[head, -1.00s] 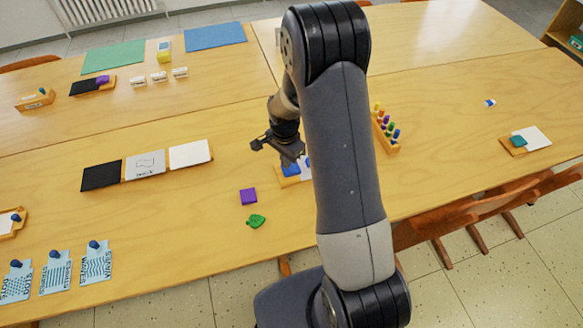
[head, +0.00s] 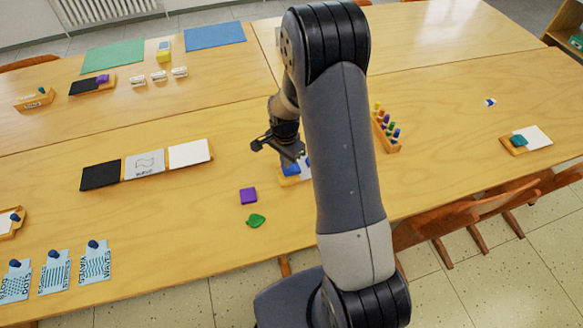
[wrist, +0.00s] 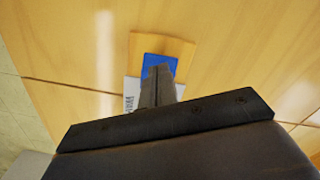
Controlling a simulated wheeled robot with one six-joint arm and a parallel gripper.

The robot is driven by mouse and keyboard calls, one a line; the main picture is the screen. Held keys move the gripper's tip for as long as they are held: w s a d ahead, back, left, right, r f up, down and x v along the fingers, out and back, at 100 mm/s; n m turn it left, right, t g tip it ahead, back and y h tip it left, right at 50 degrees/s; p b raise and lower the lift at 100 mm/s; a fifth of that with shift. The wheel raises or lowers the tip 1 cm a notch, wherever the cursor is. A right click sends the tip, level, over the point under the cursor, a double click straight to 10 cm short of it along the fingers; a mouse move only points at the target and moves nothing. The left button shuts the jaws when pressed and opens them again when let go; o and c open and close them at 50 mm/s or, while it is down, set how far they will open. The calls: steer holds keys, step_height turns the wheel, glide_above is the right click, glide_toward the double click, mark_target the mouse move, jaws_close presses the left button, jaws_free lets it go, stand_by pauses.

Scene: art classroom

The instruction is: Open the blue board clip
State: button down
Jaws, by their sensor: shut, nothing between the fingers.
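The blue board clip (head: 291,169) sits on a small wooden board (head: 289,181) near the front of the table, partly hidden behind my arm in the head view. In the wrist view the blue clip (wrist: 160,66) lies on the wooden board (wrist: 178,45), with white printed paper (wrist: 131,92) beside it. My gripper (head: 302,157) is shut and empty, right at the clip. In the wrist view its closed fingertips (wrist: 159,71) overlap the clip's near part; I cannot tell if they touch it.
A purple block (head: 248,196) and a green leaf-shaped piece (head: 256,220) lie left of the board. A rack of coloured pegs (head: 386,131) stands to the right, past my arm. A row of dark and white cards (head: 145,164) lies further left.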

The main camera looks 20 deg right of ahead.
steer(key=shift+f+b, duration=0.55)
steer(key=shift+f, duration=0.1)
steer(key=shift+r, duration=0.15)
steer(key=shift+r+p, duration=2.2)
steer(key=shift+r, duration=1.2)
